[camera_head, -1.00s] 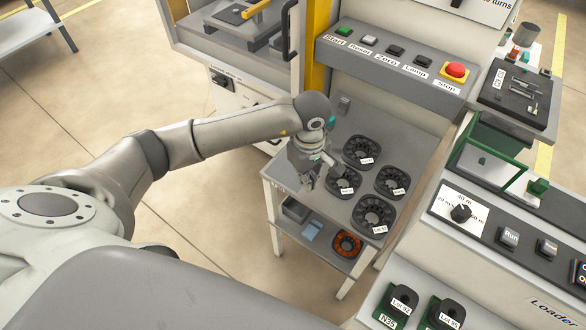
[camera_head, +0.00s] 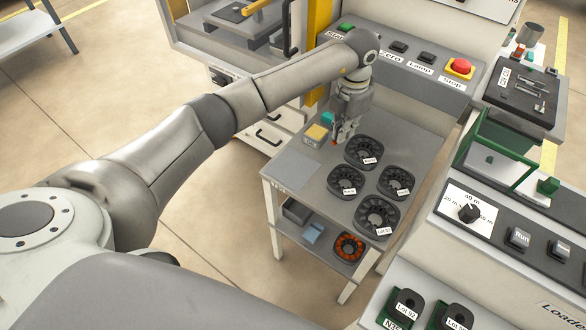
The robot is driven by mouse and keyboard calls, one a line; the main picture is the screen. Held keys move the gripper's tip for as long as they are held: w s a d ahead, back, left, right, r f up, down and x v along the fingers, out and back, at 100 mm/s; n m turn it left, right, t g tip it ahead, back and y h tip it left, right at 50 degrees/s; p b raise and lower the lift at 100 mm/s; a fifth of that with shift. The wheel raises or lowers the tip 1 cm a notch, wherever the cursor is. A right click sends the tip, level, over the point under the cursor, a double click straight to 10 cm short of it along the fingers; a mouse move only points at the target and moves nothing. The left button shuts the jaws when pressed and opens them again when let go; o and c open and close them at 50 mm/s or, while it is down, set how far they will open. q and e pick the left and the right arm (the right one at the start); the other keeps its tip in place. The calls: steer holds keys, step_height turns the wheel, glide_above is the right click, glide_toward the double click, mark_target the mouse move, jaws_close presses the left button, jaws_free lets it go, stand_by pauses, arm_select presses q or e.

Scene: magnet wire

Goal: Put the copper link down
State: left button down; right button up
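My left gripper (camera_head: 341,138) points down over the back part of the small grey table (camera_head: 320,188), just left of the rearmost black spool. A tiny orange-brown bit (camera_head: 333,142) shows at its fingertips. It may be the copper link, but it is too small to be sure. I cannot tell whether the fingers are closed on it or whether it touches the table. A pale yellow-topped block (camera_head: 316,133) and a teal piece (camera_head: 327,118) are close to the left of the gripper. My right gripper is not in view.
Several black spools (camera_head: 377,216) with labels fill the table's right side. A flat grey plate (camera_head: 297,169) lies at the front left. A button panel (camera_head: 410,62) stands behind.

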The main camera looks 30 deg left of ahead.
arm_select(q)
steer(key=w+n, duration=0.1)
steer(key=d+r+n, duration=0.1)
steer(key=n, duration=0.1)
steer(key=shift+w+r, duration=0.2)
steer(key=shift+w, duration=0.2)
steer(key=s+a+f, duration=0.4)
steer(key=s+a, duration=0.2)
steer(key=a, duration=0.2)
steer(key=b, duration=0.2)
glide_above(294, 167)
steer(key=d, duration=0.1)
steer(key=shift+n, duration=0.3)
steer(key=f, duration=0.4)
steer(key=shift+w+f, duration=0.3)
steer(key=shift+w, duration=0.05)
steer(key=shift+s+a+f, duration=0.3)
steer(key=shift+a+f, duration=0.1)
steer(key=shift+f, duration=0.2)
steer(key=shift+a+f+b, duration=0.1)
steer(key=shift+f+b, duration=1.25)
steer(key=shift+f, duration=0.2)
steer(key=shift+s, duration=0.1)
steer(key=shift+f, duration=0.15)
steer(key=c, duration=1.6)
jaws_free()
steer(key=shift+c, duration=0.2)
